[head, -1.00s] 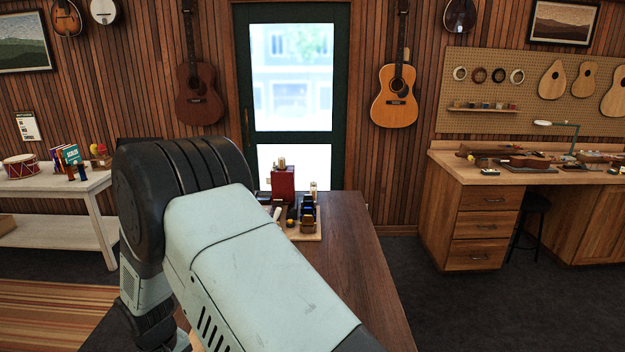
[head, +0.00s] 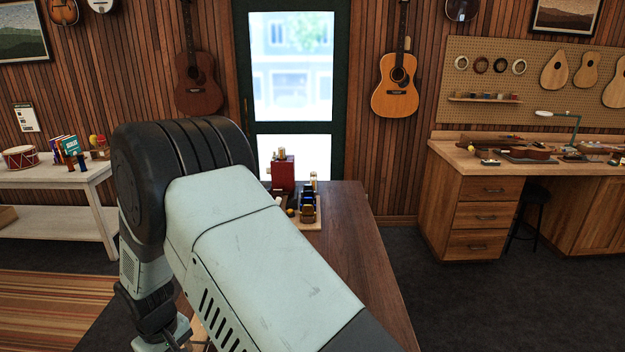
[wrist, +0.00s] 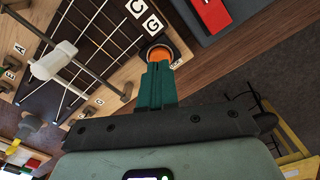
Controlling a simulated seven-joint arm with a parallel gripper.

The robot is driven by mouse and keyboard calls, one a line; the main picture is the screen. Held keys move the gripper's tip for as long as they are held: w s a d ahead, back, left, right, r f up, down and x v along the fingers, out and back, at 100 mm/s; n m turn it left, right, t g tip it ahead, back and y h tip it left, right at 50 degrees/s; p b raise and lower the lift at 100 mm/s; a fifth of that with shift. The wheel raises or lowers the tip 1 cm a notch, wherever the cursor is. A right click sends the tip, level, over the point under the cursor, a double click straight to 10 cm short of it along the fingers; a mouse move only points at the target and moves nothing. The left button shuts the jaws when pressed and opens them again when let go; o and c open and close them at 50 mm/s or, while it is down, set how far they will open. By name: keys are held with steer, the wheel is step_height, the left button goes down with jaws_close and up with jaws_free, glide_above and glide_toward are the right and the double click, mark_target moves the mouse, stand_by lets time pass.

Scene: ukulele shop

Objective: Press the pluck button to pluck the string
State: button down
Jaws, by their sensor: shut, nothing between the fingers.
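In the wrist view, an orange round button (wrist: 160,54) sits in a dark ring at the edge of a wooden board. My gripper (wrist: 157,70) is shut and empty. Its teal fingertips overlap the near side of the button; whether they touch or press it, I cannot tell. Beside the button is a dark fretted panel (wrist: 88,38) with pale strings and letter tiles, including C and G. A white pick-like piece (wrist: 58,64) on a rod lies over the strings. In the head view my arm hides the button, the board and the fingertips.
A dark wooden table (head: 345,235) runs under my arm. At its far end stand a red box (head: 283,174) and a tray of small items (head: 312,215). In the wrist view a red block (wrist: 211,14) on a grey mat lies beyond the button.

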steer(key=shift+r, duration=2.6)
steer(key=w+d+r+m+t, duration=0.3)
steer(key=d+r+m, duration=0.2)
steer(key=d+r, duration=1.8)
steer(key=s+d+r+m+t, duration=0.1)
steer(key=s+d+r+m, duration=0.2)
steer(key=s+d, duration=0.5)
steer(key=s+d+r+m+t, duration=0.1)
steer(key=s+d+r+m, duration=0.2)
steer(key=s+d+r, duration=0.3)
steer(key=s+d, duration=0.2)
steer(key=s, duration=0.1)
steer(key=shift+r+m+t, duration=0.25)
steer(key=shift+m+t, duration=0.05)
